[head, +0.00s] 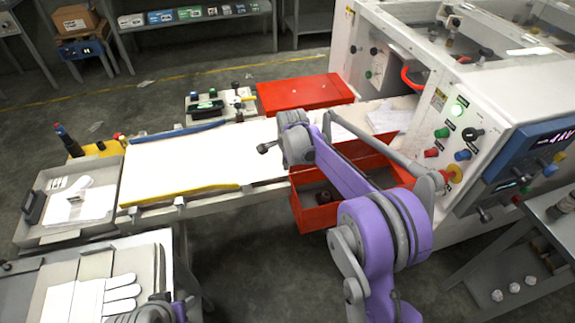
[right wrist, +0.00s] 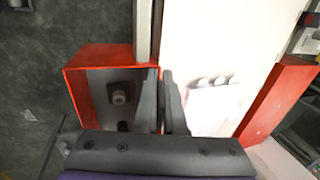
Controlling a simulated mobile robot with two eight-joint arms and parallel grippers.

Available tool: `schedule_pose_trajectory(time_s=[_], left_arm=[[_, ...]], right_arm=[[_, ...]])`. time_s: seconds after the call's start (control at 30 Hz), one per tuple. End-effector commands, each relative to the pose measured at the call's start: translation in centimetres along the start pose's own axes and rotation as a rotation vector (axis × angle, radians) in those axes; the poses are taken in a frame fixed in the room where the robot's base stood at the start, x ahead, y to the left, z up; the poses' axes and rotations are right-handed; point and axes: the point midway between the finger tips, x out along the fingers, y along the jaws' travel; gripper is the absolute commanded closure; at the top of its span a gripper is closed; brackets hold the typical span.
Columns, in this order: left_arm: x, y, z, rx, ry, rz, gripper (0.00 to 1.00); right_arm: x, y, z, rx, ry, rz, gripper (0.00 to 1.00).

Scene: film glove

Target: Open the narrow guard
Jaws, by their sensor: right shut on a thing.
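A red open box-like guard (head: 312,213) sits at the near side of the white film bed, below the machine's panel. Its dark inside holds a small dark fitting. In the right wrist view the red guard (right wrist: 82,98) shows with its wall running up to my gripper. My right gripper (right wrist: 163,103) is shut on that wall's edge, as far as I can see. In the head view my grey wrist (head: 296,143) hides the fingertips. A second, wider red guard (head: 305,92) lies at the bed's far side. Part of my left gripper (head: 150,312) shows at the bottom edge; its fingers are unclear.
The white film (head: 190,160) runs along the bed between yellow and blue edges. The white machine (head: 395,75) with coloured buttons stands to the right. A tray with a white glove (head: 104,293) is at the lower left. Open grey floor (head: 255,285) lies in front.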

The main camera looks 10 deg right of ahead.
Motion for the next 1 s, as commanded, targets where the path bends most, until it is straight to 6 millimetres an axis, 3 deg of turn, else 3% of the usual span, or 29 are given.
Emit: schedule_pose_trajectory(time_s=[0.2,0.77,0.8,0.93,1.0], left_arm=[[-0.56,0.0,-0.45,0.0,0.003,0.0,0.5],[-0.66,0.0,-0.53,0.0,0.004,0.0,0.5],[-0.66,0.0,-0.53,0.0,0.004,0.0,0.5],[-0.66,0.0,-0.54,0.0,0.004,0.0,0.5],[-0.66,0.0,-0.54,0.0,0.004,0.0,0.5]], right_arm=[[-0.01,-0.83,-0.02,0.0,0.001,0.07,1.0],[0.07,-0.88,-0.02,0.0,0.0,0.098,1.0],[0.07,-0.88,-0.02,0.0,0.0,0.098,0.87],[0.06,-0.88,-0.01,0.0,0.0,0.098,0.64],[0.05,-0.88,-0.01,0.0,0.0,0.098,0.62]])
